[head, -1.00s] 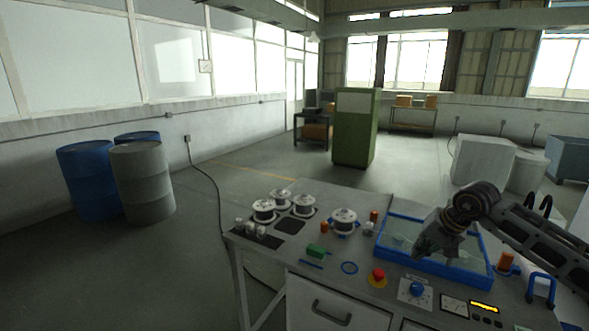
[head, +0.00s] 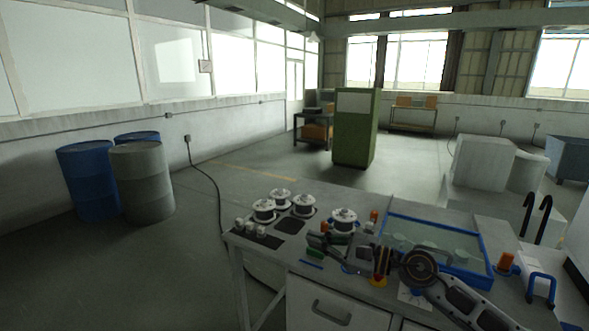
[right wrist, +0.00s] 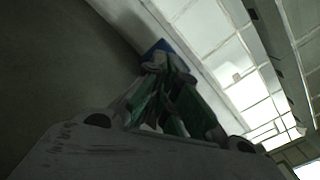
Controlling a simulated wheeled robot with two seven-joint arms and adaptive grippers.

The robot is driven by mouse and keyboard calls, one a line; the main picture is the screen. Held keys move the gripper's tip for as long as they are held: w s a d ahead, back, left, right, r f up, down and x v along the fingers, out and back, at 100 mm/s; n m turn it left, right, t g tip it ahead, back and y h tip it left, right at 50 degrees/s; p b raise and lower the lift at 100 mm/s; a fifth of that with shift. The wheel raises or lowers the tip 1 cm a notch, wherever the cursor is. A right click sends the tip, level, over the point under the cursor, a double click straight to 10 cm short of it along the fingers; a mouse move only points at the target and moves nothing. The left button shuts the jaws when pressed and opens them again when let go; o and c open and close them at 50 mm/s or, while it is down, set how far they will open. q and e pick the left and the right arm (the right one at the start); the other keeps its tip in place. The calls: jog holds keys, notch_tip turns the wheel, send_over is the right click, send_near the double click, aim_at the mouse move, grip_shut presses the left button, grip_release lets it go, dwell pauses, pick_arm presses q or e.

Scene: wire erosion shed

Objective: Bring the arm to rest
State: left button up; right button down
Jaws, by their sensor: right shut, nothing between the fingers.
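My right arm comes into the head view from the lower right, low over the bench (head: 372,208). Its gripper (head: 318,240) points left, in front of a white wire spool (head: 343,218). In the right wrist view the fingers of the gripper (right wrist: 158,62) are shut together and hold nothing. My left gripper is not in view. The arm hides part of the bench's front controls and the front left of the blue-framed tray (head: 482,250).
Several spools stand at the bench's left, including one spool (head: 264,210) near small white pieces. Blue drum (head: 90,185), grey drum (head: 142,182) and green cabinet (head: 355,128) stand on the floor.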

jog(key=w+d+f+m+t+h, duration=0.15)
jog(key=d+m+t+h, duration=0.45)
jog(key=m, duration=1)
jog(key=d+f+m+t+h, duration=0.2)
jog(key=d+m+t+h, duration=0.4)
jog(key=m, duration=1.1)
jog(key=s+d+f+m+g+h, duration=0.2)
jog(key=s+f+m+g+h, duration=0.1)
jog(key=f+m, duration=0.3)
jog(key=s+d+f+m+g+h, duration=0.3)
jog(key=f+m, duration=0.2)
jog(key=f, duration=0.3)
jog(key=s+f+m+g+y, duration=0.1)
jog(key=s+f+m+g, duration=0.35)
jog(key=s+f, duration=0.4)
jog(key=s+f+m+g+y, duration=0.1)
jog(key=s+f+m+g, duration=0.4)
jog(key=s, duration=0.7)
notch_tip(320, 180, down, 33)
jog(key=s+g, duration=0.2)
jog(key=s+d+f, duration=0.2)
jog(key=s+f, duration=0.8)
jog(key=s, duration=0.1)
jog(key=s+d+f+n+g, duration=0.1)
jog(key=s+d+f, duration=0.1)
jog(key=s+f, duration=0.8)
jog(key=shift+s+f, duration=0.2)
jog(key=shift+s, duration=0.7)
jog(key=shift+d+g, duration=0.15)
jog(key=shift+g, duration=0.1)
